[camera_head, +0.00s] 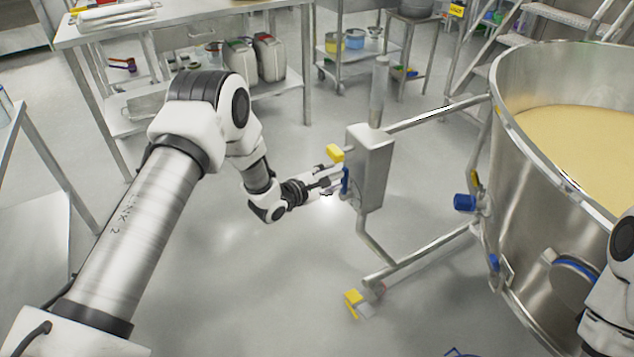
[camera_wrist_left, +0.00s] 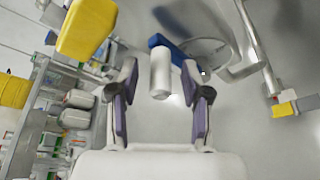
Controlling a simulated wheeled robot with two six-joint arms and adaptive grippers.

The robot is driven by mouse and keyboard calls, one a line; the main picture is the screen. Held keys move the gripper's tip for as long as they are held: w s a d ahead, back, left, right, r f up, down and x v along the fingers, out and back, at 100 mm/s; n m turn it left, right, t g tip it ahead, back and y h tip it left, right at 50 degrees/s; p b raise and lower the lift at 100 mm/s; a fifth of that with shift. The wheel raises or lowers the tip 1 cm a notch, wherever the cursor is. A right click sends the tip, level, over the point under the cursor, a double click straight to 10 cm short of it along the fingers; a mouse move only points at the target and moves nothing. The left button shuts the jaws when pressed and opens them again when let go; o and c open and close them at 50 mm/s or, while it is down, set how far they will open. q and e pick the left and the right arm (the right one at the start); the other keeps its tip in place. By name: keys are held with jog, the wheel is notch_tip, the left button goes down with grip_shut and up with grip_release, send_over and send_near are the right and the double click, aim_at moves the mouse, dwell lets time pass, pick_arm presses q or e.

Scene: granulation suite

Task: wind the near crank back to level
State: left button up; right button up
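The near crank (camera_head: 345,181) shows as a blue arm on the left face of a steel box (camera_head: 374,165) beside the large vessel. In the left wrist view its blue arm (camera_wrist_left: 168,43) carries a pale cylindrical grip (camera_wrist_left: 160,75). My left gripper (camera_head: 326,181) is at the crank. In the left wrist view its fingers (camera_wrist_left: 159,88) are apart on either side of the grip, with visible gaps, not closed on it. The fingers partly hide the crank in the head view. Part of my right arm shows at the right edge; its gripper is out of view.
The steel vessel (camera_head: 505,190) with pale yellow contents stands right. A yellow-pedalled caster (camera_head: 357,303) is on the floor below. A steel table (camera_head: 180,18) stands behind. Floor between is clear.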

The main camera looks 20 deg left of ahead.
pick_arm(q)
jog(key=v, duration=0.9)
jog(key=shift+s, duration=0.25)
jog(key=shift+r, duration=0.2)
